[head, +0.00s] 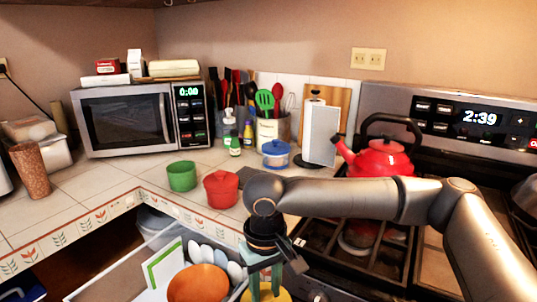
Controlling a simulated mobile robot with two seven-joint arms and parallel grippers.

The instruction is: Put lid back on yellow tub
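A yellow object (280,295) shows at the bottom edge, partly cut off; I cannot tell whether it is the yellow tub or its lid. My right gripper (265,287) points down directly above it, over the right end of the open drawer. Its fingertips are partly lost against the yellow object and close to the frame edge, so I cannot tell whether they are open, shut or touching it. No separate yellow lid can be made out. My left gripper is out of view.
The open drawer holds an orange bowl (198,284), a green-edged board (163,268) and several pale rounded items. A green tub (182,176), a red lidded pot (221,189) and a blue lidded tub (276,154) stand on the counter. A red kettle (380,160) sits on the stove.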

